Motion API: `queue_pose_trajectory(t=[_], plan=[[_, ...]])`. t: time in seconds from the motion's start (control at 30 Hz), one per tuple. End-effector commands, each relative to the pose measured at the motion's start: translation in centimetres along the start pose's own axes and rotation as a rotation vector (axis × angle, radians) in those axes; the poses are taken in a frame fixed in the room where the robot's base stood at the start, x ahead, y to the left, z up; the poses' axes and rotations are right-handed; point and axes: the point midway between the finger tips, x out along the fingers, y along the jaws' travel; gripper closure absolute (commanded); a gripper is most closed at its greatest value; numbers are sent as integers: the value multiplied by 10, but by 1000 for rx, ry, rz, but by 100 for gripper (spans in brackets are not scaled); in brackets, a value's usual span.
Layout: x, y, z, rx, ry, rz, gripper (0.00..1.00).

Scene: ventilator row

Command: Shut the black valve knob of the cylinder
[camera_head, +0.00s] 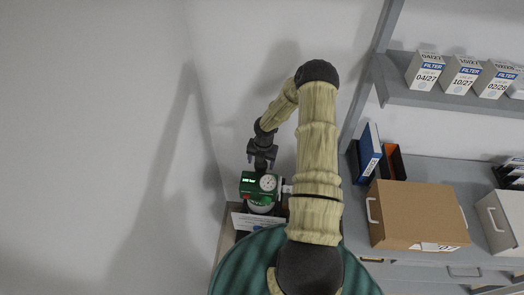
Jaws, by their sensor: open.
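The cylinder's green valve head (250,188) shows at the picture's middle, left of my arm. It carries a lit green display and a round white gauge (268,182). A pale rounded part, which looks like the cylinder top (261,209), shows just below it. My dark gripper (260,165) points down directly above the valve head, with its jaws open. The black valve knob cannot be made out apart from the dark gripper. I cannot tell whether the fingers touch the valve.
A grey counter (430,178) on the right holds a cardboard box (418,215), a blue binder (369,152) and a white box (502,220). A shelf (440,98) above bears several filter boxes (425,71). A bare wall (90,130) fills the left.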

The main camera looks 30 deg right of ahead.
Motion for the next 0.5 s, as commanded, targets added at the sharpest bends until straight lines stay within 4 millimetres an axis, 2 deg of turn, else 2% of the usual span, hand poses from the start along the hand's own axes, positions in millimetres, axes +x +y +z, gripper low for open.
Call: queue_pose_trajectory(t=[0.17, 0.5], plan=[[-18, 0, 1, 2, -3, 1, 29], [-78, 0, 1, 3, -5, 2, 29]])
